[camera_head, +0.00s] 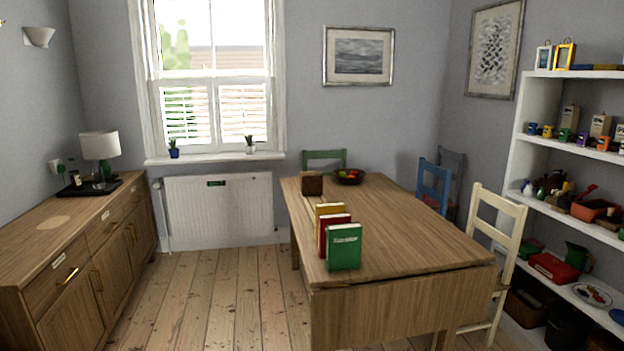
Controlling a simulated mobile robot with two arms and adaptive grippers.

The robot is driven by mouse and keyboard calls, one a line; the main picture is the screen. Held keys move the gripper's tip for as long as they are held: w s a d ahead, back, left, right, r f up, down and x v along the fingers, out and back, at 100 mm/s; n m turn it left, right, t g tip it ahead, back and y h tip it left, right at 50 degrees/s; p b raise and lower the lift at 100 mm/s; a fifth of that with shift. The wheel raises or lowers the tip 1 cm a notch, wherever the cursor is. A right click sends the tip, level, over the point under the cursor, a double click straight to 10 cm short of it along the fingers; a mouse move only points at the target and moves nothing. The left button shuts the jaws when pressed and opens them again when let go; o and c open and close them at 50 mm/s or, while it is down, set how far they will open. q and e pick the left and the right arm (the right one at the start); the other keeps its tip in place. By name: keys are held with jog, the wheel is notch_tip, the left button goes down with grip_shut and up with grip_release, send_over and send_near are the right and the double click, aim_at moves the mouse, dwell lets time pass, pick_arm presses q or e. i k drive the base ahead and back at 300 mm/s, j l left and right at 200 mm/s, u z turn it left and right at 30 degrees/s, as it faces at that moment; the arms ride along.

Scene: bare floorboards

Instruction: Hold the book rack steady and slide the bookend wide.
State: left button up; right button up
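Three upright books stand in a row on the wooden table: a green one (344,249) nearest, a red one (327,226) behind it and a yellow one (327,209) farthest back. A dark brown wooden block (312,184) stands behind them near the table's far left edge; I cannot tell whether it is the bookend. I cannot make out a separate book rack around or under the books. Neither of my grippers is in view.
The table (420,255) is clear to the right of the books. A fruit bowl (349,178) sits at its far end. Chairs, including a cream one (497,222), stand along its right side. A sideboard (60,240) is at left, a filled shelf unit (540,130) at right.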

aim_at(313, 185)
jog(key=i+j+u, duration=0.55)
jog(key=i, duration=0.25)
jog(key=i+u, duration=0.3)
jog(key=i, duration=0.95)
jog(key=i+j, duration=0.1)
jog(key=i, duration=0.8)
jog(key=i+z, duration=0.85)
jog(key=i+j+z, duration=0.25)
jog(key=z, duration=0.15)
jog(key=i+j+z, duration=0.3)
jog(key=z, duration=0.15)
